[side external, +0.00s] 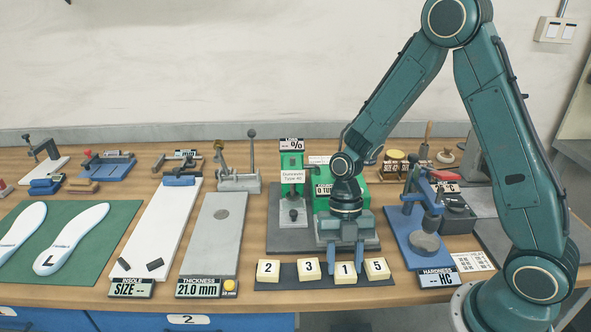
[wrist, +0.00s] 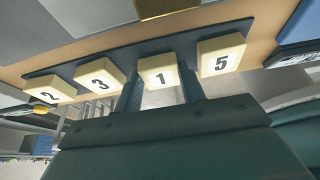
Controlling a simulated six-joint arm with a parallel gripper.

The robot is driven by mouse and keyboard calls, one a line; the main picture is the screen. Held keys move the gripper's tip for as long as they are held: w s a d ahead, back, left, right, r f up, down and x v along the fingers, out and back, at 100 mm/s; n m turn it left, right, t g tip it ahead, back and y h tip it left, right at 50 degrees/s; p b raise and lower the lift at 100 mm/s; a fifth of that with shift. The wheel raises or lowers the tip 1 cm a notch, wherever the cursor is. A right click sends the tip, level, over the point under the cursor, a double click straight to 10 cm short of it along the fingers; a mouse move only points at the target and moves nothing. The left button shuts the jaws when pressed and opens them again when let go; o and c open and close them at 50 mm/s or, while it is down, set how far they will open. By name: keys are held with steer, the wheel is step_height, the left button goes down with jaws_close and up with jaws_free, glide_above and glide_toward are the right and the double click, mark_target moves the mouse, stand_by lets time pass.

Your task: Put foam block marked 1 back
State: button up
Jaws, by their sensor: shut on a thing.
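The foam block marked 1 (side external: 345,269) is a small cream block with a black number. It stands in a row on a dark strip (side external: 296,284) near the table's front edge, between the blocks marked 3 (side external: 308,267) and 5. My gripper (side external: 346,262) points down over the strip with its fingers on either side of block 1. In the wrist view, block 1 (wrist: 160,76) sits between the two fingers, and my gripper (wrist: 160,92) is shut on it. Whether the block's underside touches the strip cannot be told.
Block 2 (side external: 268,269) is at the strip's left end and block 5 (side external: 377,267) is close on the right. A grey thickness plate (side external: 212,240) lies to the left. A blue hardness tester (side external: 412,236) stands at right. A green-headed tester (side external: 291,180) stands behind.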

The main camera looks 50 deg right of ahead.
steer(key=o, duration=1)
steer(key=shift+r, duration=0.1)
steer(key=v, duration=1.2)
